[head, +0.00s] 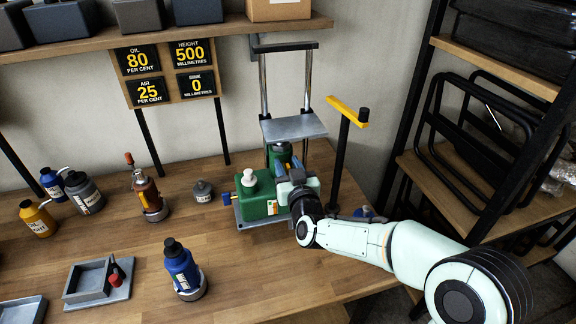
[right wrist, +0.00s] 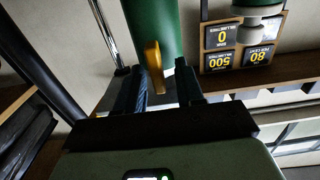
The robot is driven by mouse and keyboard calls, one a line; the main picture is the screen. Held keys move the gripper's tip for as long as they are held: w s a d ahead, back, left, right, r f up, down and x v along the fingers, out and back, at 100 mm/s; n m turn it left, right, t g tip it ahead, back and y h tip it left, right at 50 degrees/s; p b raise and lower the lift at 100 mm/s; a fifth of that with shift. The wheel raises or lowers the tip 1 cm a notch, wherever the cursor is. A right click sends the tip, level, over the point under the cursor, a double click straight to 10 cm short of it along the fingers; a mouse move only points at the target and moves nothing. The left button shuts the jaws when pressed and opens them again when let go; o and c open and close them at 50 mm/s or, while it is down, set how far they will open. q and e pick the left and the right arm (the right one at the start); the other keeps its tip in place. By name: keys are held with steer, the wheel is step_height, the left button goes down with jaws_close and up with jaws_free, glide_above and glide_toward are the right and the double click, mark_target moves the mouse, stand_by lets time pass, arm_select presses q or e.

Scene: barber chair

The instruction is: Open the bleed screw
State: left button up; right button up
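The green pump body (head: 258,204) with a white cap (head: 249,178) stands on a grey base plate on the bench. A green cylinder (head: 279,152) rises behind it. My right gripper (head: 287,170) reaches in at the cylinder from the right. In the right wrist view, the green cylinder (right wrist: 150,28) is straight ahead. A small yellow-orange tab (right wrist: 153,66), perhaps the bleed screw, shows in the gap between my fingers (right wrist: 163,82). The fingers are apart, with space visible around the tab; I cannot see them touch it. My left gripper is not in view.
A yellow-topped black post (head: 347,110) stands close to my right arm. A grey platform (head: 293,127) on chrome rods is above the gripper. A blue bottle (head: 181,265), a brown bottle (head: 145,187) and a grey tray (head: 97,282) are to the left. Signs (head: 166,72) read oil 80, air 25, height 500.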

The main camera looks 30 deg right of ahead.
jaws_close()
steer(key=shift+n, duration=0.3)
steer(key=n, duration=0.5)
steer(key=shift+a+f, duration=0.15)
steer(key=shift+a, duration=0.25)
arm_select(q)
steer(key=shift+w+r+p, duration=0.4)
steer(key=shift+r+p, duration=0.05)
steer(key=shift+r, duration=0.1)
arm_select(e)
steer(key=n, duration=0.6)
steer(key=shift+w+a+f, duration=0.15)
steer(key=shift+a+f, duration=0.15)
steer(key=shift+n, duration=0.4)
